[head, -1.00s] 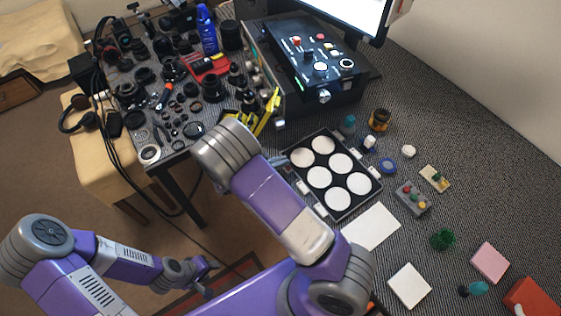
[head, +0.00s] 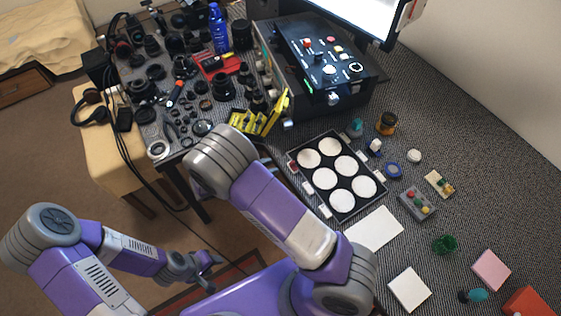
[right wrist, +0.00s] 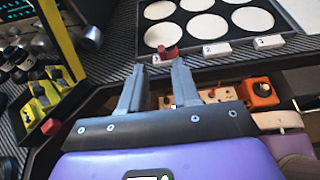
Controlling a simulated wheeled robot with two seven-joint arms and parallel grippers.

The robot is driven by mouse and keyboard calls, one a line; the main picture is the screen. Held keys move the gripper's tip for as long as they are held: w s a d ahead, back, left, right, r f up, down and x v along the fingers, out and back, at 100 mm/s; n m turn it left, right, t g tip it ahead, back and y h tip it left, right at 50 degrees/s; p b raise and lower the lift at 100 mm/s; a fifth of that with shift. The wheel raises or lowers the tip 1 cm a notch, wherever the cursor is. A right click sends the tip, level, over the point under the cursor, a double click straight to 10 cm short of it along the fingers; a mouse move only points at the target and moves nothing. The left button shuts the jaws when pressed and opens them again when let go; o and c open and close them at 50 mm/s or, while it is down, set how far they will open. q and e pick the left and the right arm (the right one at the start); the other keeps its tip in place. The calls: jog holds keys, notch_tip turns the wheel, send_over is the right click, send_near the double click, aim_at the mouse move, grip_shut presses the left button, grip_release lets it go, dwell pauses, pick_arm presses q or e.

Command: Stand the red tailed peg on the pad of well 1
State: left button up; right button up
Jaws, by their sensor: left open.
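A small red piece (right wrist: 165,53), likely the red tailed peg, is at the tray's label edge beside well 1. Its tail cannot be made out. It also shows as a small red spot in the head view (head: 292,164). The white pad of well 1 (head: 308,158) is bare, and it also shows in the right wrist view (right wrist: 163,36). My right gripper (right wrist: 160,66) has its fingers apart, pointing at the red piece, with no clear grip on it. In the head view my arm hides it. My left gripper (head: 208,268) is open and empty, low at the left.
The black tray (head: 345,216) holds several white round pads. A yellow rack (head: 262,118) stands close to my right arm. The black control box (head: 325,85) is behind. Small parts and a white sheet (head: 374,231) lie to the right. A crowded bench is at left.

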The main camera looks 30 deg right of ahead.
jog(key=s+a+f+m+y, duration=0.4)
jog(key=s+f+m+y, duration=0.3)
jog(key=m, duration=0.3)
jog(key=s+a+f+m+y, duration=0.4)
jog(key=s+f+m+y, duration=0.4)
jog(key=f+m+y, duration=0.1)
jog(key=m+y, duration=0.1)
jog(key=m, duration=0.1)
jog(key=shift+a+m+g+y, duration=0.25)
jog(key=shift+m+g+y, duration=0.05)
jog(key=shift+s, duration=0.1)
